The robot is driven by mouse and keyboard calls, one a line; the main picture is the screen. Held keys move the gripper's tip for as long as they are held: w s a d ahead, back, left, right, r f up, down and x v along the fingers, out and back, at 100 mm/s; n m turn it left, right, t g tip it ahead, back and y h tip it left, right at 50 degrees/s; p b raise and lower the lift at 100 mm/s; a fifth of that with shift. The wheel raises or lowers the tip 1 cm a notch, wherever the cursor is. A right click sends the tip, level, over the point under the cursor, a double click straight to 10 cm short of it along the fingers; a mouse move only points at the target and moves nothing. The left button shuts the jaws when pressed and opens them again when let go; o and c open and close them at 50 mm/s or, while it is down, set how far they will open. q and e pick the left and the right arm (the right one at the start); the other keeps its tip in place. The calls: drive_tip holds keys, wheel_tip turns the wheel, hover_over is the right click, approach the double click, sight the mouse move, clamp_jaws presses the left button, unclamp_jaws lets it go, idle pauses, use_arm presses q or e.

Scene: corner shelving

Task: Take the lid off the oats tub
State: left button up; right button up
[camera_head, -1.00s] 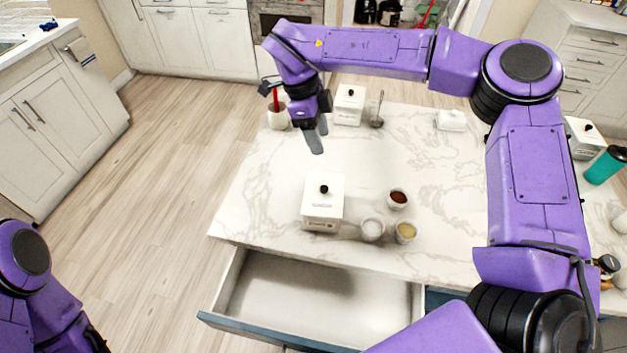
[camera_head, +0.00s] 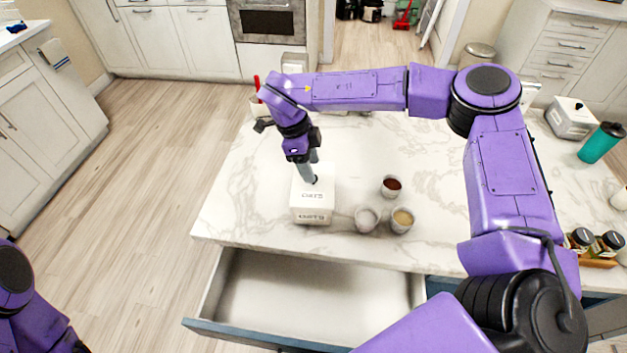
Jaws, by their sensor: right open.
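The oats tub (camera_head: 313,213) is a white square box with lettering on its front. It stands upright on the marble counter near the front edge. Its white lid (camera_head: 323,194) is on it, with a dark round knob on top. My right gripper (camera_head: 312,179) points down from above at the knob, its grey fingers open. The fingers partly hide the knob, and I cannot tell whether they touch it. My left arm shows only at the lower left edge, and its gripper is out of the picture.
Three small bowls stand right of the tub: one with dark red contents (camera_head: 391,186), a pale one (camera_head: 366,219) and a yellowish one (camera_head: 402,220). An open drawer (camera_head: 312,290) juts out below the counter. A teal tumbler (camera_head: 601,143) and another white box (camera_head: 572,118) stand far right.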

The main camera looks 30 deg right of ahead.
drive_tip(key=x, duration=0.3)
drive_tip(key=shift+a+f, duration=0.1)
drive_tip(key=shift+f, duration=0.1)
clamp_jaws()
drive_tip(key=shift+r, duration=0.15)
